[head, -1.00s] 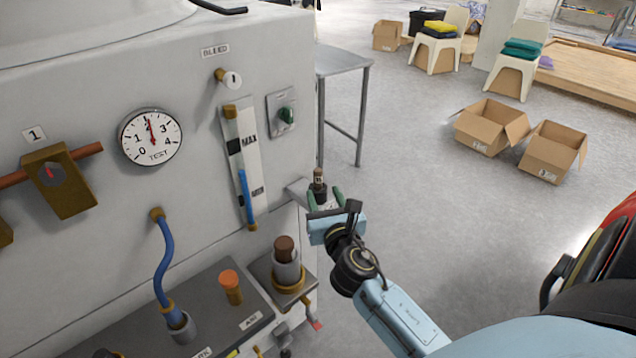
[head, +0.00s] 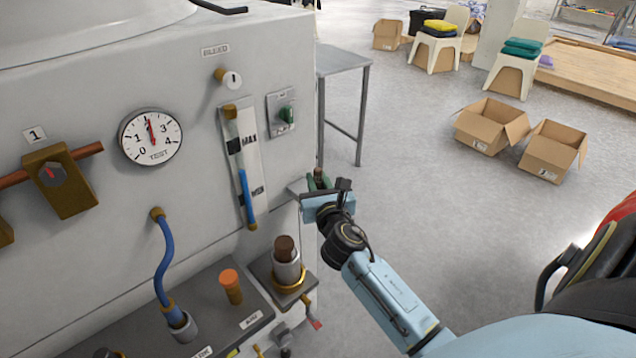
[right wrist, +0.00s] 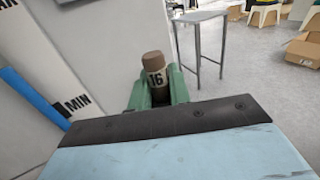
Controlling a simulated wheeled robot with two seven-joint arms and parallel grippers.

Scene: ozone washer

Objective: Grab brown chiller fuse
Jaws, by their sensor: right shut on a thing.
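The brown chiller fuse (right wrist: 156,72) stands upright between the green fingers of my right gripper (right wrist: 157,92) in the right wrist view. It has a brown top and a pale band marked "16". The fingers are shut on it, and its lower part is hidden. In the head view the fuse (head: 318,173) shows only as a small brown tip above my right gripper (head: 319,183), close to the right end of the grey machine. My left gripper is not in view.
The grey machine (head: 90,80) fills the left, with a dial (head: 151,137), a blue hose (head: 163,262) and a brown-topped grey cylinder (head: 286,266). A grey metal table (head: 342,62) stands behind the gripper. Open floor lies right, with cardboard boxes (head: 490,127) farther off.

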